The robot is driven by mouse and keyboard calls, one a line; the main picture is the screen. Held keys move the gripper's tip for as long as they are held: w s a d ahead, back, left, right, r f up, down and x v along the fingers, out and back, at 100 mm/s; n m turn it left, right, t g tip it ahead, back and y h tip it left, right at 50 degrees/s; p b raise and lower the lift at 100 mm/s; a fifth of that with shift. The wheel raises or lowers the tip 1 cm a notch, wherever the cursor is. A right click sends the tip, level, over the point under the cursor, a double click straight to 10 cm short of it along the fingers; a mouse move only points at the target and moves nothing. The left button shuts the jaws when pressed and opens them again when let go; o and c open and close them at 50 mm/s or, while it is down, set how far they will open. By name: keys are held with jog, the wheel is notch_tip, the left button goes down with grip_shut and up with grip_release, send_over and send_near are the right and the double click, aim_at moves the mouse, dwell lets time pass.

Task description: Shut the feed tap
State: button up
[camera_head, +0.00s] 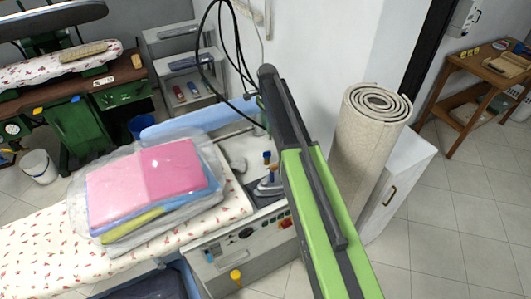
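A white ironing unit with a control panel (250,237) stands at lower centre, left of my green and black arm. A small yellow tap-like fitting (236,276) sticks out low on its front. A small upright fitting with a blue top (267,158) stands on the unit beside an iron (268,187). I cannot tell which of the two is the feed tap, or whether either is open or shut. My arm covers the right part of the unit. My gripper does not show.
A plastic-wrapped stack of folded cloth (150,185) lies on the flowered ironing board (40,250). A rolled carpet (365,140) and white cabinet (400,185) stand right of my arm. Black cables hang above the unit. Tiled floor (470,220) is clear at right.

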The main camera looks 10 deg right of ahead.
aim_at(267, 153)
notch_tip(267, 153, down, 15)
jog(key=b, duration=1.3)
jog(key=shift+s+r, duration=0.1)
jog(key=shift+r, duration=0.15)
grip_shut()
